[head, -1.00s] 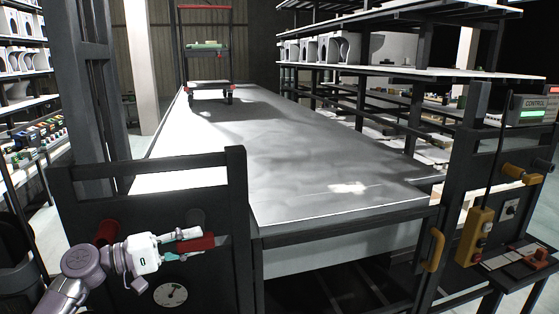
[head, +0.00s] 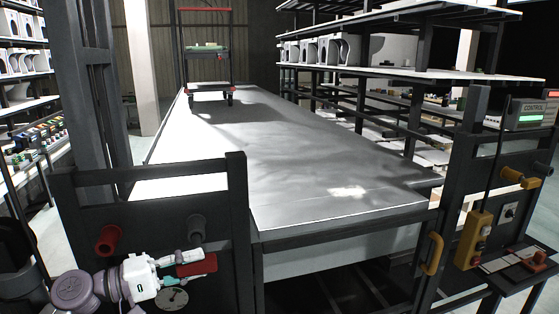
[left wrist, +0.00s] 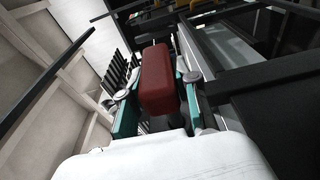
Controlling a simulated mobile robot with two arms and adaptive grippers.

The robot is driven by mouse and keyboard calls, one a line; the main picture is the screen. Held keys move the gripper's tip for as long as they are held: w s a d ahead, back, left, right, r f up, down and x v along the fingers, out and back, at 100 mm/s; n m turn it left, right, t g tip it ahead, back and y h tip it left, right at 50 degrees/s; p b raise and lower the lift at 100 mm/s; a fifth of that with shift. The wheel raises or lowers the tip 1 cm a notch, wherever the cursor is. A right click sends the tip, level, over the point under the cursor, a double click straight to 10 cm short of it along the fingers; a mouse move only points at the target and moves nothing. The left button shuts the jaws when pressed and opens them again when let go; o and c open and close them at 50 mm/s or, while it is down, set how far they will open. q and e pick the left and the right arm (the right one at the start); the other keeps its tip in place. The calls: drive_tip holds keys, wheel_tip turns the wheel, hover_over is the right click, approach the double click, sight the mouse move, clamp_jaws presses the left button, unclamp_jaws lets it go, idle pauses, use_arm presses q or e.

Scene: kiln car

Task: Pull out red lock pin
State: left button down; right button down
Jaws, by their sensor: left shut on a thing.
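My left gripper (head: 182,263) is at the dark front panel at the lower left in the head view. It is shut on the red lock pin (head: 200,264), seen as a red block at the fingers. In the left wrist view the pin's red block (left wrist: 158,80) sits between the two teal-sided fingers (left wrist: 160,105). No shaft of the pin shows, and I cannot tell whether it is still in a hole. My right gripper is not in view.
The dark panel (head: 218,172) carries a red knob (head: 108,240), a dark knob (head: 196,228) and a round gauge (head: 172,299). A long grey deck (head: 290,160) lies behind, with a cart (head: 207,90) on it. A yellow pendant (head: 479,238) hangs at right.

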use_arm(q)
drive_tip(key=shift+s+d, duration=0.2)
drive_tip(key=shift+s, duration=0.5)
drive_tip(key=s+d+p, duration=0.1)
drive_tip(key=s, duration=0.5)
drive_tip(key=shift+d, duration=0.35)
